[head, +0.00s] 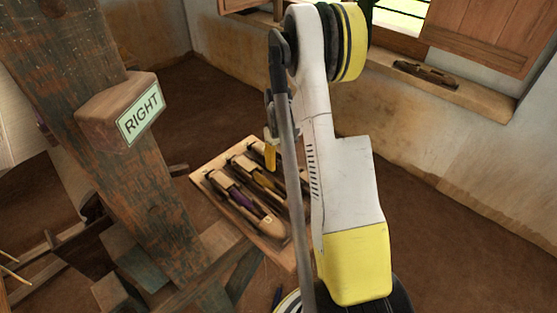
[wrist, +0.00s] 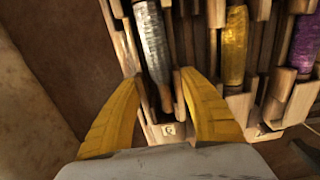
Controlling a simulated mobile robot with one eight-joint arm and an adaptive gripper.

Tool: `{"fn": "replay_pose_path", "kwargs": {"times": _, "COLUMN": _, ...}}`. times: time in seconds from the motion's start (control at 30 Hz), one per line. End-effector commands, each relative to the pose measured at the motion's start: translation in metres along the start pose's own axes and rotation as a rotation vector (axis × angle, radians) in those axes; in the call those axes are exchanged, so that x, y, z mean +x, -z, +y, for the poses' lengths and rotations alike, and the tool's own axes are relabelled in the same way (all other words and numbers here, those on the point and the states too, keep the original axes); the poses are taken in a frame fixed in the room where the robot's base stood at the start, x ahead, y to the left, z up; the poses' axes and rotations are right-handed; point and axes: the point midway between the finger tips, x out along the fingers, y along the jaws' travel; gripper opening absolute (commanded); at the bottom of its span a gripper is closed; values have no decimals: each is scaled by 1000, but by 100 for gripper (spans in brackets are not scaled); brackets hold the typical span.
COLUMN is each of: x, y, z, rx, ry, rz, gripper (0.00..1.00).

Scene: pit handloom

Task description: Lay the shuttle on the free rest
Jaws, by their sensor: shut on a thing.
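My gripper (wrist: 158,88) is shut on a wooden shuttle with silver-grey thread (wrist: 152,45), one yellow finger on each side of it. The shuttle is at the left end of the row in the wrist view, beside a shuttle with gold thread (wrist: 234,45) and one with purple thread (wrist: 304,45). I cannot tell whether it touches the rest under it. In the head view, a yellow finger of my gripper (head: 270,152) shows over the far side of the wooden rack (head: 199,178). The purple-thread shuttle (head: 241,198) lies on the near side. My arm hides part of the rack.
A wooden post with a RIGHT sign (head: 140,119) stands left of the rack, with loom timbers (head: 135,262) below it. A dark wooden object (head: 427,74) lies on the window sill (head: 470,92). Bare earth floor is open behind the rack.

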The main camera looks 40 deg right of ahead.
Motion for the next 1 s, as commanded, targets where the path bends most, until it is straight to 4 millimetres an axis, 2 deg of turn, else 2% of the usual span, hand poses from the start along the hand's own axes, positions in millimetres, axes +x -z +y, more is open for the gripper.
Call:
{"fn": "replay_pose_path", "kwargs": {"times": 0.17, "x": -1, "y": 0, "z": 0, "rx": 0, "ry": 0, "rz": 0, "gripper": 9}}
{"fn": "replay_pose_path", "kwargs": {"times": 0.2, "x": -1, "y": 0, "z": 0, "rx": 0, "ry": 0, "rz": 0, "gripper": 58}}
{"fn": "replay_pose_path", "kwargs": {"times": 0.27, "x": -1, "y": 0, "z": 0, "rx": 0, "ry": 0, "rz": 0, "gripper": 73}}
{"fn": "replay_pose_path", "kwargs": {"times": 0.63, "x": -3, "y": 0, "z": 0, "rx": 0, "ry": 0, "rz": 0, "gripper": 73}}
{"fn": "replay_pose_path", "kwargs": {"times": 1.0, "x": -34, "y": 0, "z": 0, "rx": 0, "ry": 0, "rz": 0, "gripper": 73}}
